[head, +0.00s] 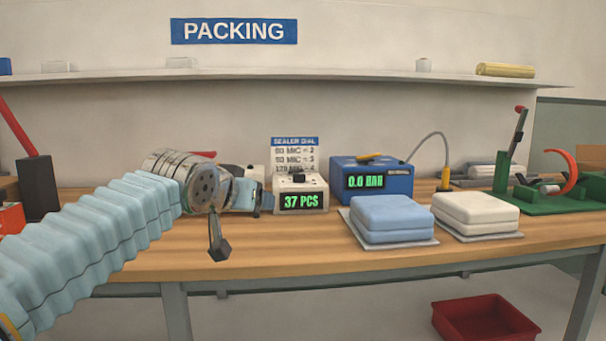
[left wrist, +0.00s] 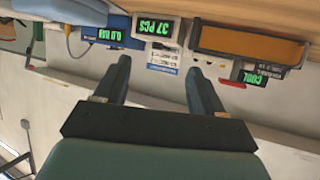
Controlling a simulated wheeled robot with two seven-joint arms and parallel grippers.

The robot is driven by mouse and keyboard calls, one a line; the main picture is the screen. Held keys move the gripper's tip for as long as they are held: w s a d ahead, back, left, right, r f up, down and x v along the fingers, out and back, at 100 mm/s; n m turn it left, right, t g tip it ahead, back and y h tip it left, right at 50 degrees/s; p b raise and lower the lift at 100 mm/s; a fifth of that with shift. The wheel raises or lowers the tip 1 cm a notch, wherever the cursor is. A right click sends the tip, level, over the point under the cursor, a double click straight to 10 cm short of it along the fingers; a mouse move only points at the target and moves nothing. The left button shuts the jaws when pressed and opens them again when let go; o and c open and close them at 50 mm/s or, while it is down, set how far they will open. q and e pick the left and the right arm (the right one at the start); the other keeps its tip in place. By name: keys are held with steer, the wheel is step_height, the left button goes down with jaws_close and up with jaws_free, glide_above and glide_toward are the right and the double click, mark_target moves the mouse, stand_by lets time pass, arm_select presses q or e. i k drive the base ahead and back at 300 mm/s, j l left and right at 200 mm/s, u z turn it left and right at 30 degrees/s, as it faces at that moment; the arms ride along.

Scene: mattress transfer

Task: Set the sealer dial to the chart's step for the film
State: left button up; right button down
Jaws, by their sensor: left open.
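My left gripper (head: 262,201) reaches over the bench in the head view. In the left wrist view its two fingers (left wrist: 158,66) are spread with nothing between them. The sealer dial chart (head: 295,154) stands behind a white counter (head: 300,192) reading 37 PCS; its small lines are blurred. The chart also shows in the left wrist view (left wrist: 163,62), beyond the fingertips. The left wrist view, upside down, shows a unit with a green COOL display (left wrist: 250,78) beside an orange panel (left wrist: 246,42). I cannot make out the dial's setting. My arm hides part of the bench.
A blue box (head: 372,180) reading 0.0 with a hose stands right of the counter. Blue folded pads (head: 392,217) and white ones (head: 475,214) lie farther right. A green press (head: 540,190) stands at the right end, with a red bin (head: 485,318) below.

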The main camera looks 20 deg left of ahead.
mark_target(297, 177)
steer(key=i+j, duration=0.15)
steer(key=i, duration=0.3)
steer(key=i+j, duration=0.1)
steer(key=i, duration=0.35)
